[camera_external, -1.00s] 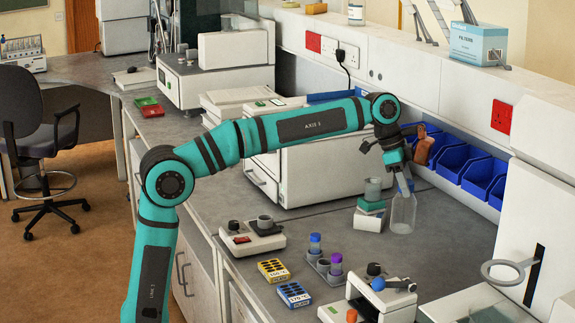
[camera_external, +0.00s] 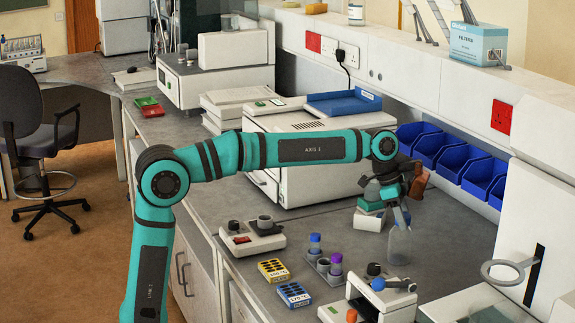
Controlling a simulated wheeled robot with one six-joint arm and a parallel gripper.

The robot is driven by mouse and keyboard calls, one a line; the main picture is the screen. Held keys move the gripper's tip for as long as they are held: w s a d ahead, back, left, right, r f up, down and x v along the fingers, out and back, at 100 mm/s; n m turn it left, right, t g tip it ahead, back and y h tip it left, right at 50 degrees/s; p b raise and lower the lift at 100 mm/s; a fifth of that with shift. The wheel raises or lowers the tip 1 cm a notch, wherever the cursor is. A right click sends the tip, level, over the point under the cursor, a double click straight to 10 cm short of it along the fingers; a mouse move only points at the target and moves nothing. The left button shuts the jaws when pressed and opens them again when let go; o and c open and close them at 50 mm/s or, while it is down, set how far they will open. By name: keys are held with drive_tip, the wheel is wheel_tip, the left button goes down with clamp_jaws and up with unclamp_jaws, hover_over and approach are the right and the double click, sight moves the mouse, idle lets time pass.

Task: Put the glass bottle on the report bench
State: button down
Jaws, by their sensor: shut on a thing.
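The clear glass bottle (camera_external: 400,247) is upright below my gripper (camera_external: 399,224), toward the right of the picture. My gripper points down and is shut on the bottle's upper part. The fingers are small here and partly merge with the glass. I cannot tell whether the bottle's base touches the grey worktop (camera_external: 330,225) or hangs just above it. No label in view tells which surface is the report bench.
Green-and-white boxes (camera_external: 370,220) with a beaker on top stand just left behind the bottle. Blue bins (camera_external: 434,144) line the wall. A vial holder (camera_external: 328,269), a small white device (camera_external: 385,302) and a ring stand (camera_external: 507,271) are in front. Bare worktop lies left of the bottle.

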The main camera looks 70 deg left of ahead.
drive_tip(key=shift+f, duration=0.1)
drive_tip(key=c, duration=0.9)
unclamp_jaws()
drive_tip(key=v, duration=1.2)
